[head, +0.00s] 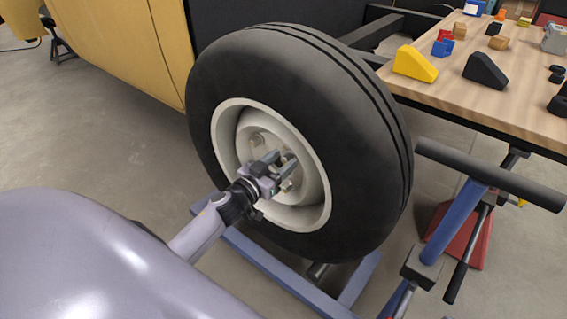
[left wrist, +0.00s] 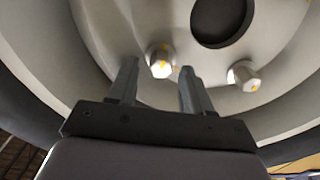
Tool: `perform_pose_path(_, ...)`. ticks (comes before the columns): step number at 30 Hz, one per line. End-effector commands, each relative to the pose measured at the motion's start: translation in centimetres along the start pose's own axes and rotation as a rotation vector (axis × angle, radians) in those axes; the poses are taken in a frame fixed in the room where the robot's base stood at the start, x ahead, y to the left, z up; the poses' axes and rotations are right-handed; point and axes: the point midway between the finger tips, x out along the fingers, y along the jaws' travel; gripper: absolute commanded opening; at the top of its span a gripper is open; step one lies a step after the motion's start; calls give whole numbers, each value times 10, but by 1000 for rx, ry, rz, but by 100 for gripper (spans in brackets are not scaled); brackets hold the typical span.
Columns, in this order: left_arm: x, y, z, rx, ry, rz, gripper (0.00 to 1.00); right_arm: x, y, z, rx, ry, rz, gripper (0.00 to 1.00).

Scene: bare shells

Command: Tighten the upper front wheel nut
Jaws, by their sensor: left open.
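The wheel (head: 300,110) stands upright with a black tyre and a cream rim. Its hub carries metal nuts; one nut (head: 257,140) shows at the hub's upper left and another (head: 288,186) lower, below my gripper. My left gripper (head: 284,163) is open in front of the hub and hides part of it. In the left wrist view, one nut with a yellow mark (left wrist: 160,62) lies ahead, between the lines of the two fingers (left wrist: 157,75), apparently not gripped. A second marked nut (left wrist: 245,76) is to the right of the fingers. I cannot tell which of these is the upper front nut.
A dark round hub opening (left wrist: 222,18) is above the nuts. The deep rim wall surrounds my gripper. A blue stand (head: 262,256) is under the wheel. A wooden table (head: 480,95) with blocks is at the right, a blue post with a black crossbar (head: 490,175) below it. A yellow body panel (head: 130,45) is at the left.

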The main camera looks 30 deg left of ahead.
Motion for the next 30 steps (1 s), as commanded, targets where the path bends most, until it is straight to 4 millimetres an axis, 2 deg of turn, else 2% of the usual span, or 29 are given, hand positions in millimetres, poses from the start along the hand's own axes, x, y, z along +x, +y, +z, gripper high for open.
perform_pose_path(6, 12, -1, 0, 2, -1, -2, 50, -1, 2, 0, -20, 11, 10, 0)
perform_pose_path(14, 12, 0, 0, 1, -1, -1, 50, -2, 2, -1, -21, 13, 10, 0)
perform_pose_path(18, 12, 0, 0, 1, -1, -1, 4, -2, 2, -1, -21, 14, 10, 0)
perform_pose_path(19, 12, 0, 0, 1, -1, -1, 0, -2, 2, -1, -21, 14, 10, 0)
perform_pose_path(30, 12, 0, 0, 45, -1, -1, 0, -2, 2, -1, -18, 13, 9, 0)
